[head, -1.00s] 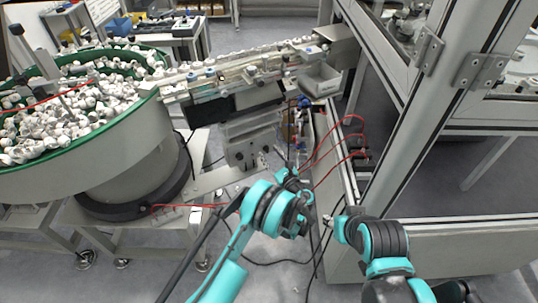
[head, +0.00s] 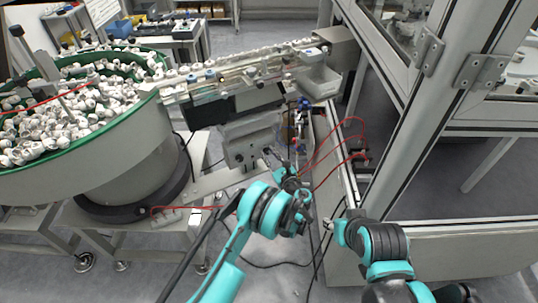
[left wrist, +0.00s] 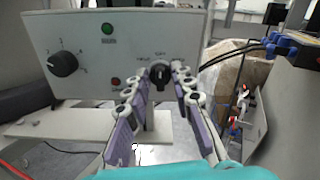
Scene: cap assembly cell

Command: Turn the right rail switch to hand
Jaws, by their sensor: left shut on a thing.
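The right rail switch (left wrist: 160,73) is a black rotary knob on the right of a light grey control panel (left wrist: 85,30) in the left wrist view. Small lettering stands above it and to its upper left. Its handle looks roughly upright, but the fingertips crowd it and its exact setting is unclear. My left gripper (left wrist: 160,82) is shut on the switch, one finger on each side. In the head view my left gripper (head: 278,163) is at the front of the control box (head: 250,145) under the rail.
A numbered black knob (left wrist: 63,64), a green lamp (left wrist: 107,28) and a red one (left wrist: 115,81) share the panel. The bowl feeder (head: 110,150) stands left, the rail (head: 245,70) runs above the box, and red hoses (head: 335,150) hang beside the cabinet at right.

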